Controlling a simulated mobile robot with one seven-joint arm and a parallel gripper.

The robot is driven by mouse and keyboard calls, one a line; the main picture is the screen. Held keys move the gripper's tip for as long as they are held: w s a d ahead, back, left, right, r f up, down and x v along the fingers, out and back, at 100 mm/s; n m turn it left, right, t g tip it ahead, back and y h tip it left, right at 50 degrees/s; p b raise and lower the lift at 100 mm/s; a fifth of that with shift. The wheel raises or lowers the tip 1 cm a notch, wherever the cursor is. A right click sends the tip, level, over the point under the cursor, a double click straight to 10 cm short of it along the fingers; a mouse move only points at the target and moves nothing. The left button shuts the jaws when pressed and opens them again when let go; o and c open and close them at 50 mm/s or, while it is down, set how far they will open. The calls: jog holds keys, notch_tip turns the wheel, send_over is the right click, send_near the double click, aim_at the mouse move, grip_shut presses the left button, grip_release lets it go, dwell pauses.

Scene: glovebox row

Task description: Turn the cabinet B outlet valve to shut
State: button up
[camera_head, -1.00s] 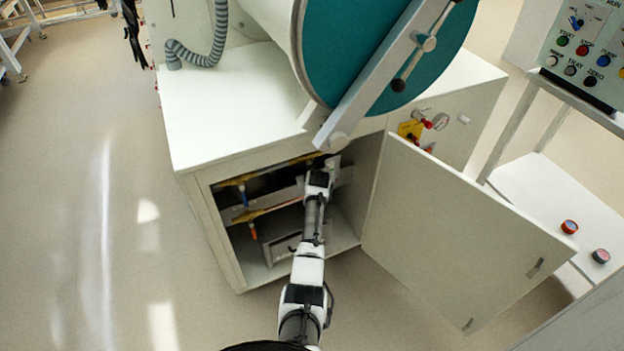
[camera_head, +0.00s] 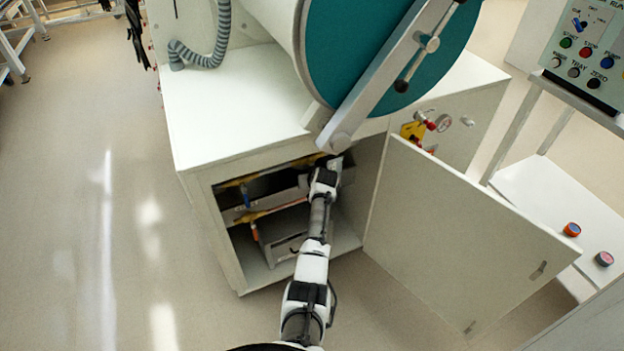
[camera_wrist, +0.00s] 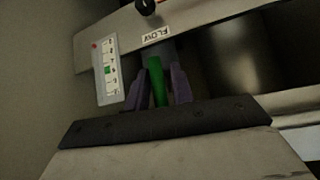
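In the wrist view, the two dark purple fingers of my gripper (camera_wrist: 160,88) stand on either side of an upright green handle (camera_wrist: 157,80). I cannot tell whether both fingers press on it, or whether it is the cabinet B outlet valve; no cabinet or valve name is readable. In the head view, my gripper is hidden inside the open cabinet (camera_head: 212,222), at the upper right of its opening. A blue handle (camera_head: 246,196) and an orange handle (camera_head: 255,232) hang at the left inside, near yellow pipes (camera_head: 262,212).
A panel marked FLOW (camera_wrist: 156,35) with a black knob (camera_wrist: 147,6) and a white scale (camera_wrist: 108,70) lies just beyond my fingers. The open cabinet door (camera_head: 455,235) stands right of my arm. A grey box (camera_head: 283,248) sits low inside. Floor at left is clear.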

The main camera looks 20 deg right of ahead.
jog(key=shift+o, duration=0.8)
jog(key=shift+r, duration=0.1)
jog(key=v, duration=1.3)
jog(key=shift+s+r, duration=0.25)
jog(key=shift+a, duration=0.1)
